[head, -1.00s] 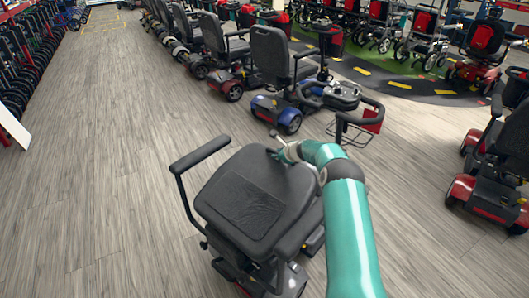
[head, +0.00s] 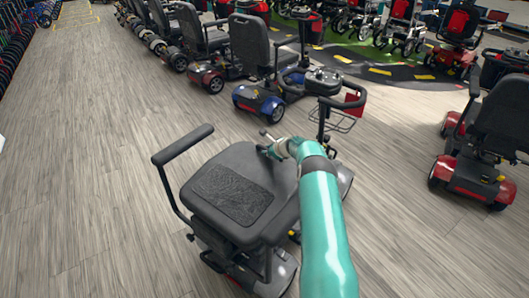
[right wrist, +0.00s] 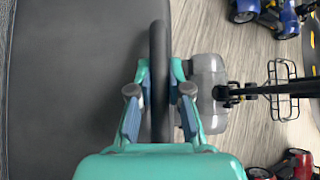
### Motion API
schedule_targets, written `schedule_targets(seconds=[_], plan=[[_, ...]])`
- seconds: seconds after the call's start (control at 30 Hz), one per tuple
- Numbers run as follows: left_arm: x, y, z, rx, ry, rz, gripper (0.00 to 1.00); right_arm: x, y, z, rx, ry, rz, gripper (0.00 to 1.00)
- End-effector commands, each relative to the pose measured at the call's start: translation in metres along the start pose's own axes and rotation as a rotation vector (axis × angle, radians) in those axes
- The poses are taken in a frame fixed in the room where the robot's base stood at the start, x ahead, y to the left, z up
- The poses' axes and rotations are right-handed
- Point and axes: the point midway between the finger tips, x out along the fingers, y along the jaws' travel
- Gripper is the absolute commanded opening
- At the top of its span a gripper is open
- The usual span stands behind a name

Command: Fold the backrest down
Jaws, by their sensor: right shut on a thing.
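The grey mobility scooter's backrest (head: 222,170) is a dark padded panel with a textured patch on its rear face. It is tipped forward with that face upward, and it covers the seat in the head view. My right gripper (head: 268,148) is at its far top edge. In the right wrist view the gripper's fingers (right wrist: 159,105) are closed on both sides of a narrow dark edge, with the wide backrest panel (right wrist: 75,70) on the left. The left armrest (head: 183,145) stands out beside the backrest. My left gripper is not in view.
The scooter's tiller and basket (head: 325,85) stand just beyond my gripper. A blue scooter (head: 258,100) is farther back, and a red scooter (head: 465,175) is on the right. Open wood floor (head: 90,170) lies to the left.

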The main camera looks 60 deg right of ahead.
Motion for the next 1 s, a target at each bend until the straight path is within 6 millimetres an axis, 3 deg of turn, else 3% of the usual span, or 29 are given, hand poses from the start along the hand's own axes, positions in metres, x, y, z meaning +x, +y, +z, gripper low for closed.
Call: schedule_targets(seconds=[0.03,0.17,0.67,1.0], plan=[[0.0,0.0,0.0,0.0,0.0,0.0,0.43,0.001,0.005,0.0,0.0,-0.001,0.015,0.22],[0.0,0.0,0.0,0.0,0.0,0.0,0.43,0.001,0.004,0.0,0.0,-0.001,0.012,0.43],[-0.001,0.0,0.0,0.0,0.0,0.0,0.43,-0.007,0.0,0.0,0.002,-0.001,0.005,0.43],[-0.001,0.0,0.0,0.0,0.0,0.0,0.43,-0.048,0.0,0.001,0.003,0.001,0.005,0.43]])
